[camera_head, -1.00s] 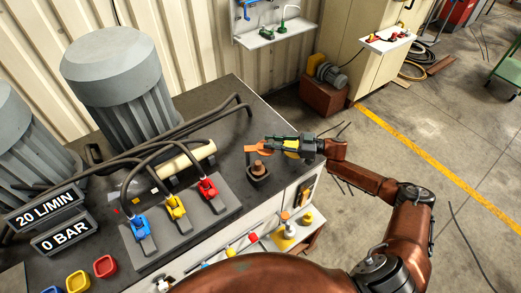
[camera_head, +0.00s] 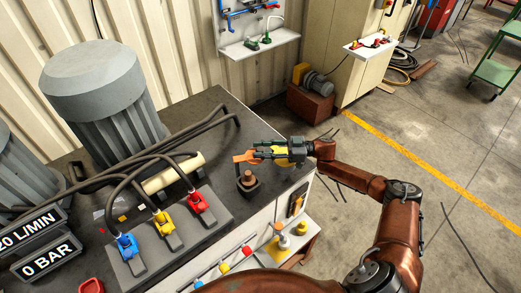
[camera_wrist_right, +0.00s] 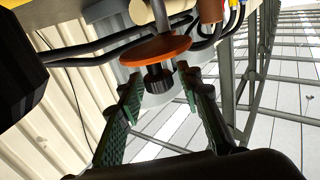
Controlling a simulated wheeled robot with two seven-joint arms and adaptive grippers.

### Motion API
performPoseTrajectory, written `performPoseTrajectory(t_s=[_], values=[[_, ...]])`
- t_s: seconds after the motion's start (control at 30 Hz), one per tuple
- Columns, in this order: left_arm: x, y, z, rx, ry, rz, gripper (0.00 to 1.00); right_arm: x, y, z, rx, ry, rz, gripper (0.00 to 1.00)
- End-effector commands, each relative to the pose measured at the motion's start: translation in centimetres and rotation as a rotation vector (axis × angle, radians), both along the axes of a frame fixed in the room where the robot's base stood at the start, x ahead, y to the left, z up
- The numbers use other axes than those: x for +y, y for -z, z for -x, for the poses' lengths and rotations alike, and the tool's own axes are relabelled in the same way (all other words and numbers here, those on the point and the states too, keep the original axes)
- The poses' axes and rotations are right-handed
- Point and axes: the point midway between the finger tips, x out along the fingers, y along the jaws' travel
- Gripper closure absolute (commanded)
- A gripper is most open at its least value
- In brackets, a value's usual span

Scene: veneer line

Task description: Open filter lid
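The filter (camera_head: 248,183) is a small dark-based brown fitting near the right edge of the dark bench top. An orange lid-like part (camera_head: 244,157) shows just above it. In the right wrist view this is an orange disc (camera_wrist_right: 155,50) with a black knob (camera_wrist_right: 158,79). My right gripper (camera_head: 262,151) reaches in from the right, its green fingers pointing at the orange part. In the wrist view the gripper (camera_wrist_right: 160,88) has its fingers apart, one on each side of the knob, with gaps visible. Whether either finger touches it is unclear. My left gripper is out of view.
Blue (camera_head: 127,246), yellow (camera_head: 163,221) and red (camera_head: 200,202) hose couplings stand on a grey plate to the left. Dark hoses run behind them from the big grey motor (camera_head: 100,90). A yellow part (camera_head: 285,163) lies under my right gripper. Open floor lies right of the bench.

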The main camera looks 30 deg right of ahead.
Motion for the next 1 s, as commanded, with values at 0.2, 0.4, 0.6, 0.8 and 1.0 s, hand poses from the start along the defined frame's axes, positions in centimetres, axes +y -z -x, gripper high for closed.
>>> performPoseTrajectory(t_s=[0.2,0.4,0.6,0.8,1.0], values=[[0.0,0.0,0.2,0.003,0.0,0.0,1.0,0.0,0.0,0.0,0.0,0.0,0.0,0.6],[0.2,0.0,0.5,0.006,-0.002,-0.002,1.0,-0.4,0.0,0.2,0.0,0.001,0.0,0.6],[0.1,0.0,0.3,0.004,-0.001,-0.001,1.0,-3.1,0.1,1.4,0.002,0.003,0.002,0.6],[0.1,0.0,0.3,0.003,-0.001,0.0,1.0,-7.0,0.1,3.2,0.001,0.003,0.003,0.6],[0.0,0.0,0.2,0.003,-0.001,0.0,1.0,-9.8,0.1,4.5,0.0,0.002,0.001,0.6]])
